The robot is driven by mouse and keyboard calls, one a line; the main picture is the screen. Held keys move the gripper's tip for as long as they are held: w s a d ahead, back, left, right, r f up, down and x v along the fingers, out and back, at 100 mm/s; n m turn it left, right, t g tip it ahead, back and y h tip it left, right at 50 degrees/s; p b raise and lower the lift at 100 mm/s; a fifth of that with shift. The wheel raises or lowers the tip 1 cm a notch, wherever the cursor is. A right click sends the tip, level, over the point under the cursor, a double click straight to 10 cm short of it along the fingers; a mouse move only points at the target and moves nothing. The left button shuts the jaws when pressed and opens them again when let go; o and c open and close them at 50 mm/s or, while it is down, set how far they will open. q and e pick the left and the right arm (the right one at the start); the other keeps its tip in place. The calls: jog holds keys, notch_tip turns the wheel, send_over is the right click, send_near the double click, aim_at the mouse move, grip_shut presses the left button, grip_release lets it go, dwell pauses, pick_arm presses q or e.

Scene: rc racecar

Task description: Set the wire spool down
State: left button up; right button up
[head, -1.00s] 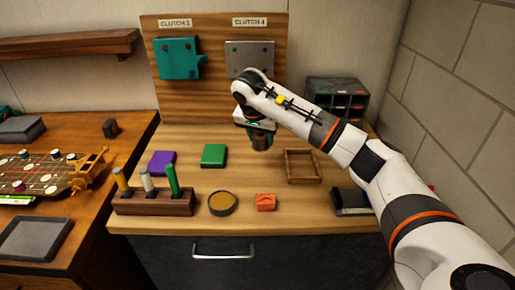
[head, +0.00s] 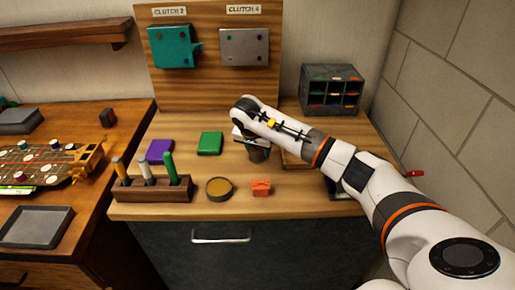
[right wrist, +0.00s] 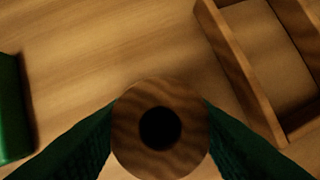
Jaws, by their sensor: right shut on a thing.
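The wire spool (right wrist: 160,94) shows in the right wrist view as a round wooden flange with a dark hole in its middle. My right gripper (right wrist: 160,140) is shut on it, with a green finger on each side. In the head view my right gripper (head: 258,154) points down over the workbench (head: 310,208), between the green block (head: 210,143) and the wooden tray. The spool is mostly hidden there by the gripper and arm. I cannot tell whether its underside touches the wood. My left gripper is not in view.
The wooden tray (right wrist: 240,75) is close on the right in the wrist view, partly behind my arm in the head view. An orange piece (head: 261,188), a round tin (head: 219,188) and a pen holder (head: 150,191) stand in front. A drawer cabinet (head: 330,88) stands behind.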

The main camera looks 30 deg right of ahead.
jog(key=o, duration=1)
jog(key=shift+o, duration=0.2)
jog(key=shift+r, duration=0.1)
jog(key=b+v, duration=0.1)
jog(key=v, duration=1.1)
jog(key=shift+d, duration=0.1)
